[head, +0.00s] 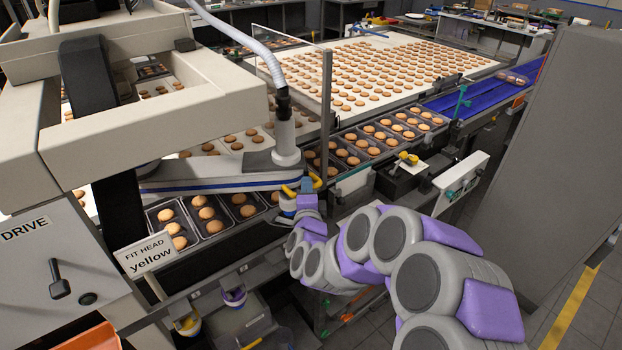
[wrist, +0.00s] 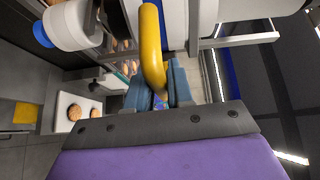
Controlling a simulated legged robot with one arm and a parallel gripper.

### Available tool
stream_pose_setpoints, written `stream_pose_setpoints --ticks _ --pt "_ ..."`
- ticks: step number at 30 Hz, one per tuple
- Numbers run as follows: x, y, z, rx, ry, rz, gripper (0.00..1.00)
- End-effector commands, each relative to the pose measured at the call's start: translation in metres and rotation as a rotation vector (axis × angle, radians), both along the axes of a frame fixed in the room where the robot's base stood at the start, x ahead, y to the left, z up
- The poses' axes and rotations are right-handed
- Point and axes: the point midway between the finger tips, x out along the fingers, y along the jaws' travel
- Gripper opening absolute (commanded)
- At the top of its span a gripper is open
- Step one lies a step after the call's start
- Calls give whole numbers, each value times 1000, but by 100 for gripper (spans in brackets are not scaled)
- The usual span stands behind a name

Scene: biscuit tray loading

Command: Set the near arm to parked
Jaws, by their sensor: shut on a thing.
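The near arm (head: 215,172), a pale beam with a blue stripe, reaches over the tray line, with a grey hose coming down to its round end post (head: 287,140). A yellow handle (head: 316,180) is at that end; it is a thick curved yellow bar in the wrist view (wrist: 152,50). My gripper (head: 306,187) is at the handle, and in the wrist view its blue-grey fingers (wrist: 160,88) are shut around the handle's lower part. My gripper hides part of the arm's underside. No parked marking can be made out.
Dark trays of biscuits (head: 205,215) run beneath the arm. A clear guard with a grey post (head: 326,115) stands just behind my gripper. A sign (head: 147,255) reads "FIT HEAD yellow". A purple-rimmed cup (head: 234,296) hangs below the rail. A grey cabinet (head: 555,150) stands at right.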

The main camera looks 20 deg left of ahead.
Motion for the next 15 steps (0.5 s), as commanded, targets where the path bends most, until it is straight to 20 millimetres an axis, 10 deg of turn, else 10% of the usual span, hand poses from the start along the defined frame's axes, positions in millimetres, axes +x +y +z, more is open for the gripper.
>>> stream_pose_setpoints --ticks 15 --pt "-14 -4 -8 -5 19 -20 0"
